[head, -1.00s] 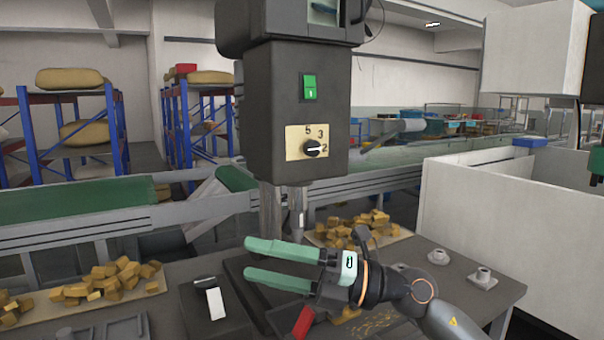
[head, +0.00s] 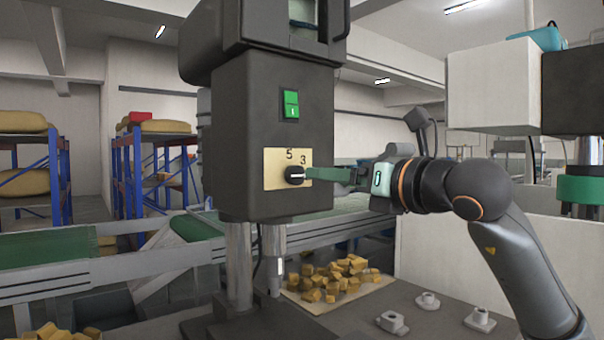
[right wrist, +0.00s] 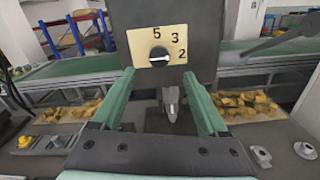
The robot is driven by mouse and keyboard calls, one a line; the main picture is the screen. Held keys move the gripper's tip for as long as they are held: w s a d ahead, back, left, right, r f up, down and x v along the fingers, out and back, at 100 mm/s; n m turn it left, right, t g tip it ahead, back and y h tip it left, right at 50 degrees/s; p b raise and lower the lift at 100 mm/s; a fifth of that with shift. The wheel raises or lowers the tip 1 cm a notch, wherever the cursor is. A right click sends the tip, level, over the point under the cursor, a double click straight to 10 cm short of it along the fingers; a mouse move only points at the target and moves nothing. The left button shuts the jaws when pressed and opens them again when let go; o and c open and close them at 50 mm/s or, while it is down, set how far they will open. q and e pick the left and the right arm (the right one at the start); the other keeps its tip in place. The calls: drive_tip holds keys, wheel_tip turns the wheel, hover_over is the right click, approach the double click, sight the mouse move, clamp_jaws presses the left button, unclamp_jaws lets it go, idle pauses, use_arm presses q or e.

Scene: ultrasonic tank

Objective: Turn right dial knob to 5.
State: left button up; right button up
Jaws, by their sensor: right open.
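The black dial knob (head: 294,175) sits on a yellow plate (head: 274,168) on the front of a dark machine head (head: 268,206). Its white pointer line lies about level, toward the right. In the right wrist view the knob (right wrist: 159,56) shows below the 5, with 3 and 2 to its right; the pointer is nearest the 2. My right gripper (head: 312,174) comes in from the right, its green fingertips close to the knob. In the right wrist view its two fingers (right wrist: 160,82) are wide apart and empty, with the knob between and beyond them. My left gripper is not in view.
A green switch (head: 290,104) is above the dial. A metal spindle (head: 273,250) hangs below the machine head. A tray of yellow blocks (head: 335,280) and small metal fittings (head: 392,321) lie on the table. A white wall (head: 455,265) stands at the right.

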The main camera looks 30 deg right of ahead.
sight(298, 174)
drive_tip(key=w, duration=0.2)
drive_tip(key=w+p, duration=0.1)
drive_tip(key=w, duration=0.5)
drive_tip(key=shift+w+a, duration=0.25)
drive_tip(key=shift+a, duration=0.15)
clamp_jaws()
